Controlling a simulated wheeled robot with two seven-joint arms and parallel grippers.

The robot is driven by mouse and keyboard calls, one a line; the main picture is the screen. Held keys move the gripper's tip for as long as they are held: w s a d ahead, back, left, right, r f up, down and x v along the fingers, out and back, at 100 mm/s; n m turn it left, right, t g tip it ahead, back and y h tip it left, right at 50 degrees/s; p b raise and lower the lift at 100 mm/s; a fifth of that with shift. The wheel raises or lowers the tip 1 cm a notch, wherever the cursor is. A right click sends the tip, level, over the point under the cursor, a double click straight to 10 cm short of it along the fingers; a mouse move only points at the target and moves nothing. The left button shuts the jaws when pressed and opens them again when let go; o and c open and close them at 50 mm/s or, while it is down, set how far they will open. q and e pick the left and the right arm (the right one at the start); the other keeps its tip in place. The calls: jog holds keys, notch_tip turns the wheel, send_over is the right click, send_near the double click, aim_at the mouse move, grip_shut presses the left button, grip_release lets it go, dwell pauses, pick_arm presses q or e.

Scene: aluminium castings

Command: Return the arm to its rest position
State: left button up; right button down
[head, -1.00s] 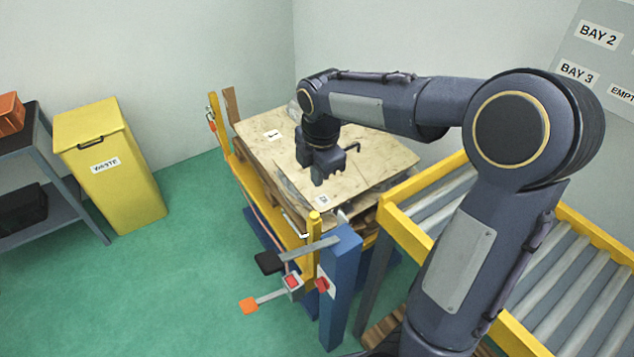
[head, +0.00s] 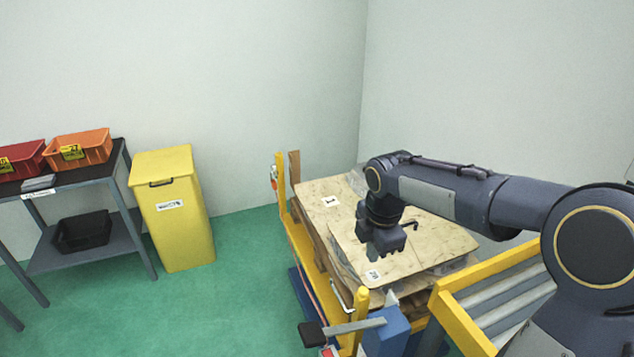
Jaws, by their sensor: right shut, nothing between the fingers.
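My right arm comes in from the right edge and reaches over the pallet stack. Its gripper (head: 386,250) points down above the plywood sheet (head: 435,240); it is shut with nothing in it. I cannot tell the exact gap between the fingertips and the sheet. The plywood sheet lies on the stack and bears small white labels. My left gripper is not in view.
A yellow-framed roller conveyor (head: 462,322) stands right of the stack. A yellow post (head: 281,182) and rail edge the stack's left side. A yellow waste bin (head: 172,225) and a shelf (head: 95,262) with red (head: 30,168) and orange (head: 92,150) crates stand left. Green floor between is clear.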

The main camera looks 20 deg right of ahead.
jog(key=s+a+r+m+t+y+p, duration=0.1)
jog(key=s+a+m+t+y, duration=0.1)
jog(key=s+m, duration=0.8)
jog(key=s+a+r+m+t+y+p, duration=0.1)
jog(key=s+a+m, duration=0.3)
jog(key=s+m, duration=0.6)
jog(key=shift+s+r+m+t+y, duration=0.3)
jog(key=shift+s+r+t+y, duration=0.2)
jog(key=shift+s+t, duration=0.15)
